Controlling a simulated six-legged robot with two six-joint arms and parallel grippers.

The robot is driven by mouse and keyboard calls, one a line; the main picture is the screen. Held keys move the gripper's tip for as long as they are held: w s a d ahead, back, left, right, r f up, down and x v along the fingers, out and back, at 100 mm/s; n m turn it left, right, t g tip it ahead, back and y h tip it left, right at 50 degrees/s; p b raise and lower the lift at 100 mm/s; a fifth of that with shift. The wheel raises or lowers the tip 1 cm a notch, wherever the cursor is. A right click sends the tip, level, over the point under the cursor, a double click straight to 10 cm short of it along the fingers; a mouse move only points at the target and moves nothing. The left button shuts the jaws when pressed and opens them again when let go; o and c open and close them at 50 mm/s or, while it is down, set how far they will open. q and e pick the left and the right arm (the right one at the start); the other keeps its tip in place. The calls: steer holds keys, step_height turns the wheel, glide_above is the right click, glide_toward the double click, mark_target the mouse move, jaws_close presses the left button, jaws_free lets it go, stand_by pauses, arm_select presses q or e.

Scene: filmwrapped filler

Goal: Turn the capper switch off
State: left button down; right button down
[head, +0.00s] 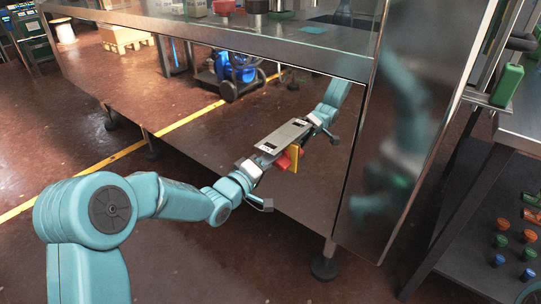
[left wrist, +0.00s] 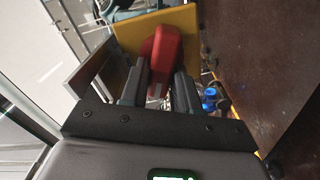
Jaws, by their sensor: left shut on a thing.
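The capper switch is a red handle (head: 284,161) on a yellow plate (head: 293,153), beside a grey metal box (head: 283,137) on the machine's shiny front panel. In the left wrist view the red handle (left wrist: 165,50) stands upright in front of the yellow plate (left wrist: 134,38). My left gripper (left wrist: 160,82) has its dark fingers on either side of the red handle and is shut on it. In the head view my left gripper (head: 258,168) reaches the switch from the left, its fingertips partly hidden. My right gripper is not in view.
The machine's polished panel (head: 210,135) mirrors my arm and the floor. Its steel top (head: 220,38) carries containers. At right a dark bench (head: 525,125) has a green bottle (head: 507,86) on it and several coloured caps on its lower shelf.

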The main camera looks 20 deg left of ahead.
arm_select(q)
steer(key=shift+f+n+p, duration=0.2)
steer(key=shift+n+p, duration=0.6)
steer(key=shift+n, duration=1.4)
steer(key=c, duration=0.9)
jaws_free()
steer(key=p+v, duration=0.2)
steer(key=v, duration=1.4)
steer(key=shift+s, duration=0.2)
